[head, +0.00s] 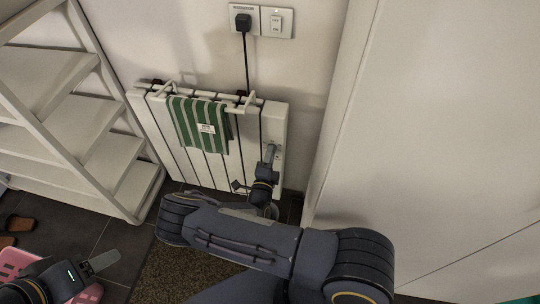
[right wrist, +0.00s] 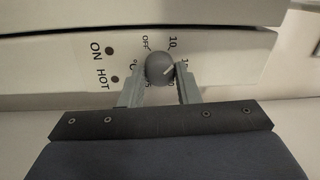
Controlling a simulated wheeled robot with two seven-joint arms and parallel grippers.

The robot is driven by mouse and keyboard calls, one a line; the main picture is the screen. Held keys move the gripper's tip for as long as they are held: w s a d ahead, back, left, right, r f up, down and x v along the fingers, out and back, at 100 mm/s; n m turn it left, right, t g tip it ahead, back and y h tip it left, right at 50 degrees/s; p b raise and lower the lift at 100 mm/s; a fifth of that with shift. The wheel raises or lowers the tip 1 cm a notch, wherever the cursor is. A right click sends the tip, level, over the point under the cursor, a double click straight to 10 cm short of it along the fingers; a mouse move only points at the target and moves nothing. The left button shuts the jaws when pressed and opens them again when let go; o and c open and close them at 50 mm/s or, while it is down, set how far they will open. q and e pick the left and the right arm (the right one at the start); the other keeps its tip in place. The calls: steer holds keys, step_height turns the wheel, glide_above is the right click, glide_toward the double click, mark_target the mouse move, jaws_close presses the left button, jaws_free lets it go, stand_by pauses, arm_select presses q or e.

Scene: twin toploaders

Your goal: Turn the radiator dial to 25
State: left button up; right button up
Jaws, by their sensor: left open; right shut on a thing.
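The radiator (head: 230,165) is a white panel heater against the wall. Its round grey dial (right wrist: 160,67) shows in the right wrist view, with a pale mark on the right part of its face. The labels OFF and 10 show above it; other numbers are partly hidden by the fingers. My right gripper (right wrist: 159,80) is shut on the dial, one finger on each side. In the head view, my right gripper (head: 269,153) is at the radiator's right end and the dial is too small to make out. My left gripper (head: 103,262) is at the lower left, away from the radiator.
A green striped towel (head: 199,125) hangs on the radiator's rail. A white shelf rack (head: 75,140) stands to the left and a tall white panel (head: 430,130) to the right. A pink basket (head: 15,262) is near my left gripper. A black plug (head: 243,21) is in the wall socket.

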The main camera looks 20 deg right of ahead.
steer(key=shift+a+r+m+g+p, duration=0.1)
steer(key=shift+m+g+p, duration=0.4)
steer(key=shift+m, duration=5)
steer(key=shift+d+f+m+g+p, duration=0.1)
steer(key=shift+m+p, duration=0.75)
steer(key=shift+m, duration=4.65)
steer(key=shift+a+r+m+g+p, duration=0.1)
steer(key=shift+m+g+p, duration=0.4)
steer(key=shift+m, duration=5)
steer(key=o, duration=1)
steer(key=shift+t, duration=0.3)
